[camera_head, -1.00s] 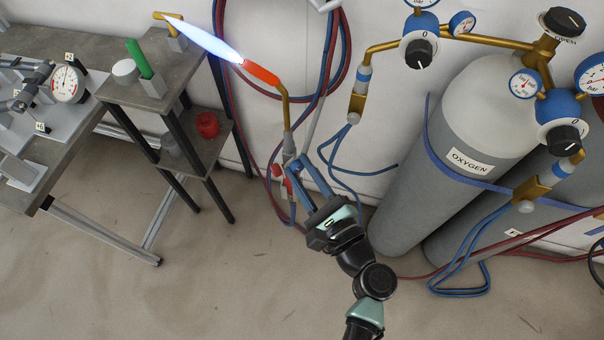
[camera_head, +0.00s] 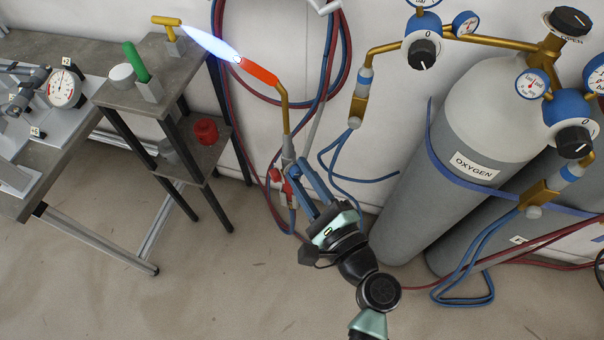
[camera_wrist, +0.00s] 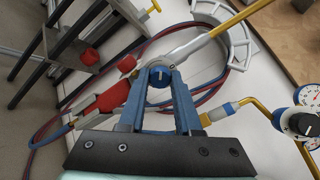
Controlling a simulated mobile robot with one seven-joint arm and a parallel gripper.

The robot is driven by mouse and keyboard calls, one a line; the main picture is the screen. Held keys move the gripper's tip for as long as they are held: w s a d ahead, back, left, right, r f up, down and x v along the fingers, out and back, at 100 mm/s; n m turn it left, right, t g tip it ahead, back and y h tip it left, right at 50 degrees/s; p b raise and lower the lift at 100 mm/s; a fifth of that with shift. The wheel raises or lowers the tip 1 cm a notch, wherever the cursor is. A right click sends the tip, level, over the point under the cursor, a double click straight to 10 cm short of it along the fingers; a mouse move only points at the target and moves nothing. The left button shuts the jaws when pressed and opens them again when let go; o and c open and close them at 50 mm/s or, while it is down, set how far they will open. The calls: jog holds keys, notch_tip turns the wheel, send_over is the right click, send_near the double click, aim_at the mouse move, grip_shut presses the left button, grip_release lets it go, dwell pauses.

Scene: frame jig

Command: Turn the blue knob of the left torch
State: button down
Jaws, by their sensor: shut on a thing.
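The lit torch has a silver body, a brass tube (camera_head: 284,112) and a red tip (camera_head: 262,72). A pale blue-white flame (camera_head: 208,43) points up left from the tip. In the wrist view the blue knob (camera_wrist: 160,77), with a white mark on its face, sits between the fingertips of my gripper (camera_wrist: 161,72). My gripper is shut on it. In the head view my gripper (camera_head: 297,172) reaches the torch body from below right, and its fingers hide the knob. A red knob (camera_wrist: 127,63) sits beside the blue one on the torch.
Grey gas cylinders (camera_head: 455,150) with blue regulators stand at the right. Red and blue hoses hang on the wall and run around the torch. A stand with a green handle (camera_head: 137,62) and a red knob-like part (camera_head: 206,130) is at the left. The floor in front is clear.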

jog(key=c, duration=0.6)
grip_release()
jog(key=b+v, duration=0.1)
jog(key=v, duration=1.2)
